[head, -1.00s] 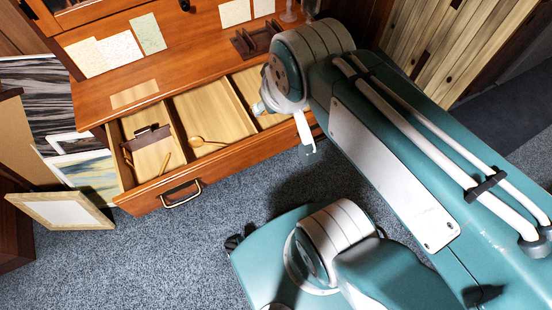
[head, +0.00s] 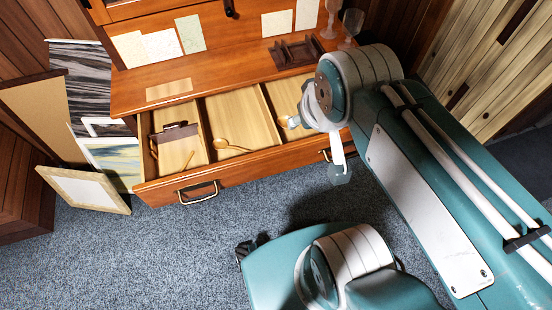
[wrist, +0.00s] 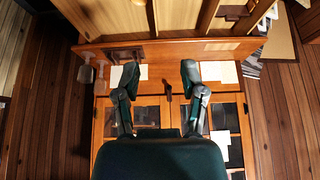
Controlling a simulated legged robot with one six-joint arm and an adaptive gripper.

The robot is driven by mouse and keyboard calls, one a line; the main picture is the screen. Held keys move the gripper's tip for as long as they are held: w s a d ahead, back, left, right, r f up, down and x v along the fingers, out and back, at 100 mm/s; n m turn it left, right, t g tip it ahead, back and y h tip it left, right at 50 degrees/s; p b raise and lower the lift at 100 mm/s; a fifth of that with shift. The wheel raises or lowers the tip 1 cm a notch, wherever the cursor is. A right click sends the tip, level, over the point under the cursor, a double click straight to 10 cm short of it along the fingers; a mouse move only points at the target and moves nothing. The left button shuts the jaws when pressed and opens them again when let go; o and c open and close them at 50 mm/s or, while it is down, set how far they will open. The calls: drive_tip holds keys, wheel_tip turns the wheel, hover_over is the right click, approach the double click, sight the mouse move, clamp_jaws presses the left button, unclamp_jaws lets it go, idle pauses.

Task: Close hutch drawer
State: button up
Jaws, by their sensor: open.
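The hutch drawer (head: 235,174) is pulled open, with wooden dividers and a dark metal handle (head: 198,192) on its front. A wooden spoon and small brown items lie in it. In the wrist view the open drawer (wrist: 180,20) fills the top of the picture. My gripper (wrist: 159,72) is open and empty, its two dark fingers apart over the hutch's desk surface as seen from above. In the head view my arm crosses the drawer's right end, hiding part of it. I cannot tell whether anything of mine touches the drawer.
The hutch desktop (head: 235,80) holds papers, a brown organizer (head: 297,53) and glasses (head: 349,27). Picture frames (head: 85,190) lean at the left of the drawer. The carpet (head: 130,260) in front of the drawer is clear at the left.

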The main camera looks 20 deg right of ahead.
drive_tip(key=shift+a, duration=0.65)
drive_tip(key=n+g+h, duration=0.1)
drive_tip(key=n+h, duration=0.6)
drive_tip(key=h, duration=0.5)
hover_over(201, 200)
drive_tip(key=a, duration=0.2)
wheel_tip(201, 200, down, 28)
drive_tip(key=s+a+f+n+t, duration=0.2)
drive_tip(key=s+a+f+t, duration=0.15)
drive_tip(key=f, duration=0.35)
drive_tip(key=s+a+f+n+t, duration=0.2)
drive_tip(key=s+f+t, duration=0.15)
drive_tip(key=f, duration=0.35)
drive_tip(key=x, duration=1)
drive_tip(key=shift+w+d+f, duration=0.1)
drive_tip(key=shift+w+d, duration=0.1)
drive_tip(key=shift+d, duration=0.05)
